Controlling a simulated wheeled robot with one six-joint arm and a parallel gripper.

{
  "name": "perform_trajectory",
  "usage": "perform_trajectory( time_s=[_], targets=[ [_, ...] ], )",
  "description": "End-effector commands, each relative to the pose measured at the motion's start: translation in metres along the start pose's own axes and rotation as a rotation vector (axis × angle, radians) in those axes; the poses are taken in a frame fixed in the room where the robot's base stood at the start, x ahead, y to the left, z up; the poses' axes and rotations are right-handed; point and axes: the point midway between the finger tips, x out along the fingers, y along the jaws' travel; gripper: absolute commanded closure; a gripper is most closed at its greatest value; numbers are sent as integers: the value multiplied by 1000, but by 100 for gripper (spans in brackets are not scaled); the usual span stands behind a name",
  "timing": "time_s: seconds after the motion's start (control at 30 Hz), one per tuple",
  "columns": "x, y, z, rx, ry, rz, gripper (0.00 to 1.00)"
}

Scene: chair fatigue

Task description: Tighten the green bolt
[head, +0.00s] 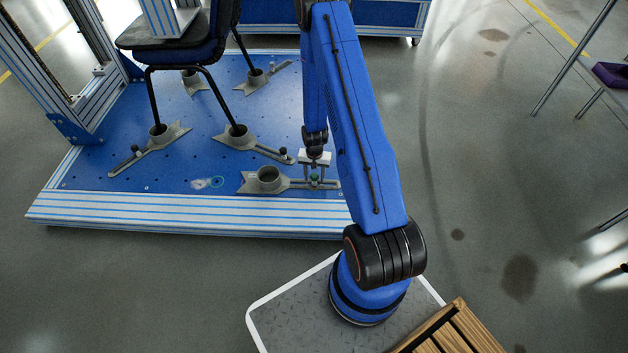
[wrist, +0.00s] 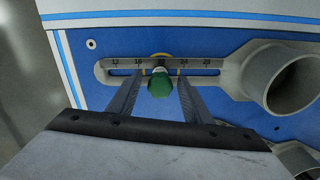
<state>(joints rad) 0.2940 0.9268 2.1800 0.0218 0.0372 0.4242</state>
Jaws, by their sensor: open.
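The green bolt (wrist: 160,84) sits in the slot of a grey slotted bracket (wrist: 113,68) marked with numbers, on a blue plate. In the wrist view, my open gripper (wrist: 160,90) has one finger on each side of the bolt, with gaps visible between the fingers and the bolt. In the head view, my gripper (head: 315,172) points down over the bracket's slotted arm, and the green bolt (head: 314,177) shows small between its fingers. Whether the fingertips reach below the bolt's top cannot be told.
The bracket's round cup (head: 268,176) stands left of the bolt. A chair (head: 190,50) has its legs in similar cups on the blue platform (head: 110,200). Wooden slats (head: 455,330) lie beside my base.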

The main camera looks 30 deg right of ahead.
Motion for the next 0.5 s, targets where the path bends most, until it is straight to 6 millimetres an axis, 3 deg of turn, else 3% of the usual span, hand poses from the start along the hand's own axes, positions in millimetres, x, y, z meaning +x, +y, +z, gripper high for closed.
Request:
perform_trajectory(
  time_s=[0.5],
  targets=[
    [0,0,0,-130,0,0,55]
  ],
)
